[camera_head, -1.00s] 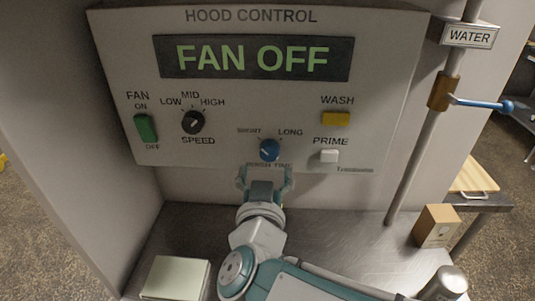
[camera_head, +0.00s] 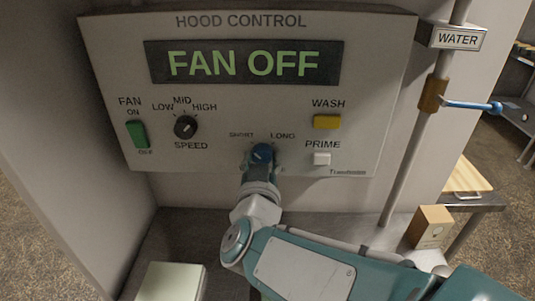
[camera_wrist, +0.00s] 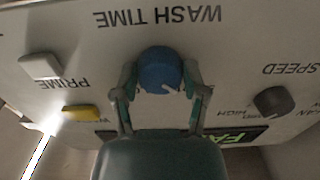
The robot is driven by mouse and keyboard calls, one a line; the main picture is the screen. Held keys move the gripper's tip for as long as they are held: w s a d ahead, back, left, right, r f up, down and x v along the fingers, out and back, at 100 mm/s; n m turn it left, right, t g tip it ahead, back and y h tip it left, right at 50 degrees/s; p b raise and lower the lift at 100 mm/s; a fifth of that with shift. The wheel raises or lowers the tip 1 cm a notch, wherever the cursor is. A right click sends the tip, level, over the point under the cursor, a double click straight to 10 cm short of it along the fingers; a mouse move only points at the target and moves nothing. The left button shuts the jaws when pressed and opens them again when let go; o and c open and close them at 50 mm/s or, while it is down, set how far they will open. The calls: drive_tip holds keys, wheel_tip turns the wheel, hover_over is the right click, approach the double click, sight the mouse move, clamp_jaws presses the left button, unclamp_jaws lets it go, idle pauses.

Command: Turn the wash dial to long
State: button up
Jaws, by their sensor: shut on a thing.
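The blue wash dial (camera_head: 262,152) sits low on the hood control panel, with SHORT printed to its upper left and LONG to its upper right. My gripper (camera_head: 262,160) reaches it from below and is shut on it. In the wrist view, which is upside down, the dial (camera_wrist: 160,68) lies between the two fingers of my gripper (camera_wrist: 158,76). Its white pointer line points to the lower right there, which is the SHORT side of the panel. The fingers partly hide the lettering below the dial in the head view.
The panel also carries a green fan switch (camera_head: 136,134), a black speed knob (camera_head: 186,127), a yellow wash button (camera_head: 327,121) and a white prime button (camera_head: 321,159). The display (camera_head: 245,62) reads FAN OFF. A cardboard box (camera_head: 430,227) and a pale book-like block (camera_head: 172,281) stand below.

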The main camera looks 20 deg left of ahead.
drive_tip(key=shift+m, duration=0.4)
drive_tip(key=m, duration=0.3)
drive_tip(key=shift+m, duration=0.4)
drive_tip(key=m, duration=0.4)
drive_tip(key=shift+a+m, duration=0.1)
drive_tip(key=shift+m, duration=0.2)
drive_tip(key=m, duration=0.8)
drive_tip(key=shift+m, duration=0.3)
drive_tip(key=shift+f, duration=0.1)
drive_tip(key=o, duration=1.2)
drive_tip(key=shift+c, duration=0.2)
